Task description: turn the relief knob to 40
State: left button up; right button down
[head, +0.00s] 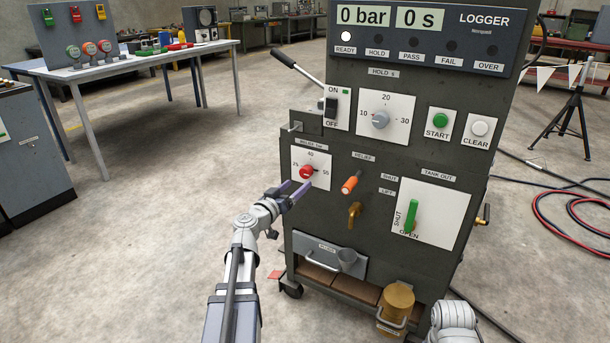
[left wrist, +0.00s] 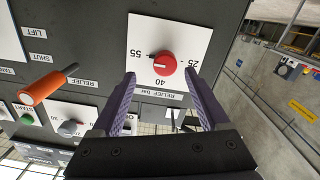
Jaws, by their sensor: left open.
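The relief knob (head: 306,172) is a small red knob on a white dial plate (head: 325,181) at the left of the dark panel. In the left wrist view the knob (left wrist: 165,64) appears upside down, with 55 at left, 40 below and 25 at right. A white mark on it seems to face the 55 side. My left gripper (head: 297,187) is open, in front of and below the dial. In the left wrist view its fingertips (left wrist: 160,77) stand apart either side of the knob's near edge, with nothing between them.
An orange relief lever (head: 350,184) and a brass spout (head: 354,213) stick out right of the dial. A grey hold knob (head: 379,119) sits above, and a green tank handle (head: 411,217) farther right. Open floor lies left of the cabinet.

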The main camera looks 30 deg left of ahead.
aim_at(304, 174)
pick_arm(q)
jog(key=shift+w+a+r, duration=0.1)
jog(key=shift+w+a, duration=0.1)
jog(key=shift+w, duration=1.75)
jog(key=shift+w+a+r, duration=0.1)
jog(key=shift+w+a, duration=0.1)
jog(key=shift+w, duration=1.75)
grip_shut()
